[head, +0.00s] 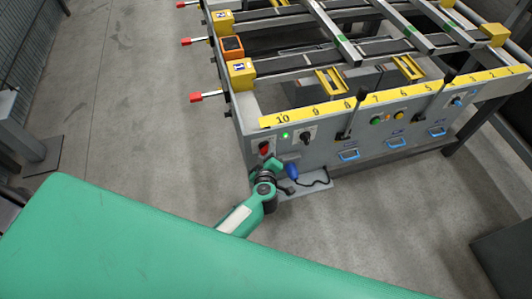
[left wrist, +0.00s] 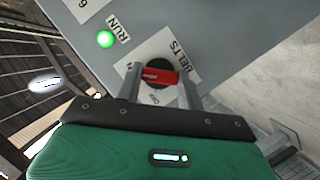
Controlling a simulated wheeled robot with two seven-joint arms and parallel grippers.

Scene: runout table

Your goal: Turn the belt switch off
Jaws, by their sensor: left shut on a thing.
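The belt switch (head: 265,148) is a red knob on the grey front panel of the runout table, near its left end. In the left wrist view the red knob (left wrist: 160,77) sits on a black round base on a white plate lettered BELTS, with an Off mark near it. Its bar lies across the gap between my fingers, a pale mark at its left end. My left gripper (head: 270,160) is at the panel, and in the left wrist view its two fingers (left wrist: 160,84) are shut on the knob from both sides. My right gripper is not in view.
A green RUN lamp (left wrist: 105,39) is lit beside the switch. A black selector (head: 309,134), black levers (head: 345,120) and coloured buttons (head: 376,121) sit farther right on the panel. A blue object (head: 292,171) with a black cable is below. Open floor (head: 130,110) lies left.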

